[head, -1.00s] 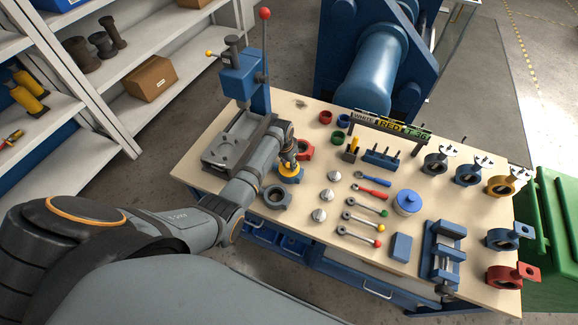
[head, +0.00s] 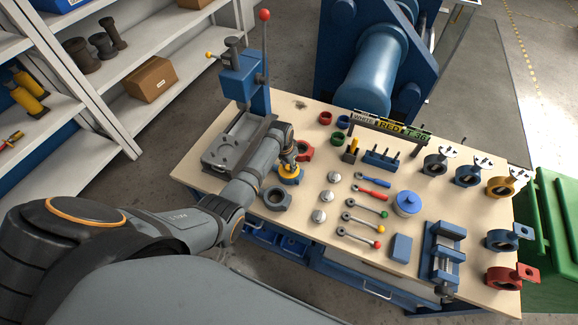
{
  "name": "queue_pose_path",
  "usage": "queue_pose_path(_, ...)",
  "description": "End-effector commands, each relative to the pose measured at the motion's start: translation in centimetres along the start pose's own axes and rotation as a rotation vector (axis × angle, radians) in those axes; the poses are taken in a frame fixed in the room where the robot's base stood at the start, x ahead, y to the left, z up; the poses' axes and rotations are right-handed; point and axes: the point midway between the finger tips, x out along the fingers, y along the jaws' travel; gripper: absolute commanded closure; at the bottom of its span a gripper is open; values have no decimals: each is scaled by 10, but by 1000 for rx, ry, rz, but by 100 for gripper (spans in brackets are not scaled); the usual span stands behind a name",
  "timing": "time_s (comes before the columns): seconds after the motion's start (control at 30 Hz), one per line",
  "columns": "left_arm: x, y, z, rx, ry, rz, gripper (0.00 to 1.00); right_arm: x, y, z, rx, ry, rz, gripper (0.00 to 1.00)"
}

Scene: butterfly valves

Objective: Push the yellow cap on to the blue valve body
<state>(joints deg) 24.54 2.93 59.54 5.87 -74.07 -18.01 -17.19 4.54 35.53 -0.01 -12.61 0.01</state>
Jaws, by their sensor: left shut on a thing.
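The yellow cap (head: 290,170) sits at the top of the blue valve body (head: 285,181) on the wooden bench, left of its middle. My left gripper (head: 289,161) points down at the cap from above and is shut on it. The cap appears to touch the body, but the gripper hides part of it, and I cannot tell how deep it sits. The body's blue rim shows below and beside the cap. My right gripper is not in view.
A red valve body (head: 305,151) stands close behind the blue one, and a dark grey one (head: 277,198) close in front. A blue press (head: 243,80) stands at the back left. Silver discs (head: 319,216) and several handles (head: 362,223) lie to the right.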

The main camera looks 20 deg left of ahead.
Motion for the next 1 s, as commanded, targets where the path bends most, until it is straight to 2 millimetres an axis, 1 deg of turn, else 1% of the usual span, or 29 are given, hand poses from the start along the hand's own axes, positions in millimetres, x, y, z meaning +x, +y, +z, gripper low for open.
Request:
queue_pose_path(0.47, 1, 1, 1, 0, -3, 1, 99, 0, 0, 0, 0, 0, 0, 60)
queue_pose_path(0.5, 0, 0, 1, 0, -3, 1, 72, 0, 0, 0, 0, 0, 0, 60)
queue_pose_path(0.7, 0, 0, 0, 0, -1, 1, 47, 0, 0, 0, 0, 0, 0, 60)
queue_pose_path(1.0, 0, 0, 0, 0, 0, 0, 47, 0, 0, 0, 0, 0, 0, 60)
